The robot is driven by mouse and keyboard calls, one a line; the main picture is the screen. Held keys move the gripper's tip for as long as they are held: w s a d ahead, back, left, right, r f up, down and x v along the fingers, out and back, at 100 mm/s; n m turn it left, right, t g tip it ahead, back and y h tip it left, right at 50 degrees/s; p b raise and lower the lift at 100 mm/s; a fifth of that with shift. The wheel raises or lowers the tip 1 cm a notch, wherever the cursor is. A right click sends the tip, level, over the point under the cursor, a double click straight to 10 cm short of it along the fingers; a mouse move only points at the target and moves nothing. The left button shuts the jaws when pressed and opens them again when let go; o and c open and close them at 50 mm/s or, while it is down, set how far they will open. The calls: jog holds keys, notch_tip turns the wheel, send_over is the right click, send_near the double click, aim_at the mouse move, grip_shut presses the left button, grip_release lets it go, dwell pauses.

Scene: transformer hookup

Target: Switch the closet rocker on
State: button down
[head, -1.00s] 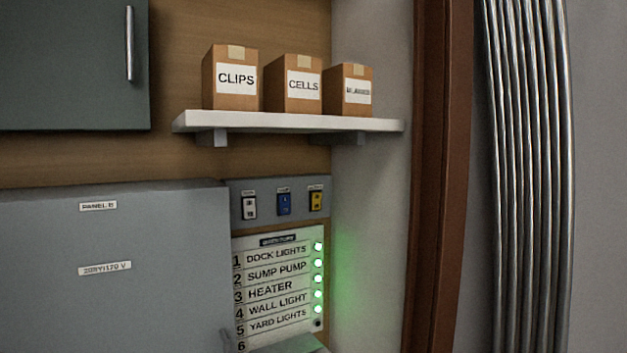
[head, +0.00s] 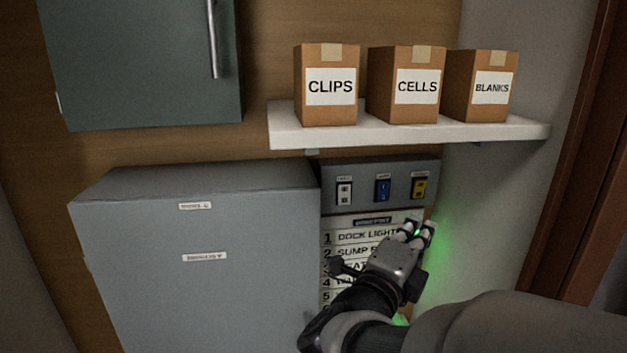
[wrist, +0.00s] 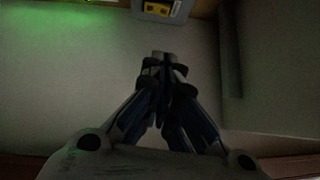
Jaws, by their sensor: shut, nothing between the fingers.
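A grey switch plate (head: 330,199) with three small rockers is on the wall below the shelf. My gripper (head: 424,231) is shut and empty, below the yellow rocker and in front of the lit label board. In the wrist view the shut fingertips (wrist: 163,60) point up toward the yellow rocker (wrist: 158,8), apart from it.
A label board (head: 345,240) listing circuits is partly hidden behind my arm. A large grey panel box (head: 200,270) stands to the left. A white shelf (head: 400,133) with boxes marked CLIPS, CELLS and BLANKS overhangs the switches. A side wall (head: 490,220) bounds the right.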

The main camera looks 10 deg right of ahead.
jog(key=p, duration=0.2)
send_near(425, 190)
jog(key=w+d+r, duration=0.2)
jog(key=w+d, duration=0.1)
jog(key=d, duration=0.2)
jog(key=shift+a+r, duration=0.2)
jog(key=shift+w, duration=0.1)
jog(key=shift+w+b, duration=0.2)
jog(key=shift+b, duration=0.5)
jog(key=shift+r, duration=0.15)
